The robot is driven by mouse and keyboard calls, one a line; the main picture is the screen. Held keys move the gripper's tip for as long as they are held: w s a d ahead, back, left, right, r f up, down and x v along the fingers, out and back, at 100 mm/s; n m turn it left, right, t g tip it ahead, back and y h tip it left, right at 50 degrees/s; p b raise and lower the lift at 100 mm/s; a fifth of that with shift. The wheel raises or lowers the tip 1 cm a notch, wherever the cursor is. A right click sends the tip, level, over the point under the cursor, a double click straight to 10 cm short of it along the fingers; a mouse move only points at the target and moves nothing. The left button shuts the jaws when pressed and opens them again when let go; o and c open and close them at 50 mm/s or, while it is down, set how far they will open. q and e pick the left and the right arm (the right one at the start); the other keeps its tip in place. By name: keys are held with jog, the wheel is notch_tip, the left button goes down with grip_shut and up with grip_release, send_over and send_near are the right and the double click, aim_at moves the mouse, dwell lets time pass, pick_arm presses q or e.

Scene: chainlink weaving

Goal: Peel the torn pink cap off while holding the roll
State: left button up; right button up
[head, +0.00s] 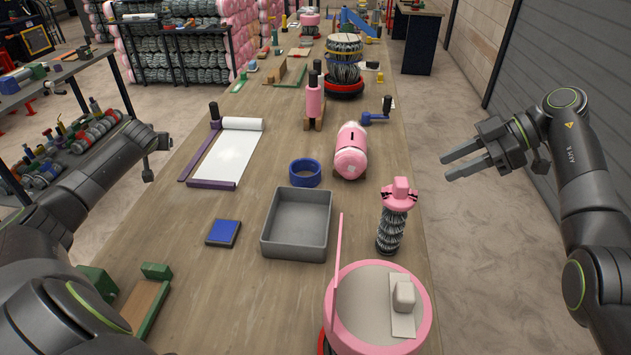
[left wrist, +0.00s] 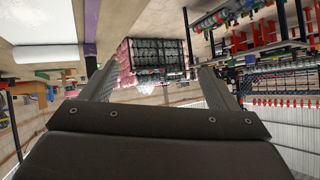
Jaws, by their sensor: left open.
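A wire mesh roll (head: 390,232) stands upright on the table, right of centre in the head view. A pink cap (head: 399,194) with dark marks sits on its top. My right gripper (head: 447,167) is open and empty, above and to the right of the cap, beyond the table's right edge. My left gripper (head: 148,160) is at the left, off the table's left edge and far from the roll. In the left wrist view, its fingers (left wrist: 155,70) are apart with nothing between them.
A grey tray (head: 297,225), a blue ring (head: 305,173) and a pink-wrapped roll (head: 351,160) lie left of the capped roll. A pink-rimmed round drum (head: 420,320) stands close in front of it. A blue pad (head: 223,233) lies farther left. The table is clear between pad and tray.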

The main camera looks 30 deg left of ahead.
pick_arm(q)
jog(key=w+d+f+n+t+h, duration=0.1)
jog(key=w+d+n+h, duration=0.45)
jog(key=d, duration=0.55)
jog(key=n+g+h, duration=0.5)
jog(key=n+h, duration=0.2)
jog(key=h, duration=1)
send_near(393, 221)
jog(key=w+a, duration=0.2)
jog(key=a, duration=0.5)
jog(key=shift+m, duration=0.25)
jog(key=x, duration=1.7)
jog(key=shift+f, duration=0.25)
jog(key=c, duration=0.3)
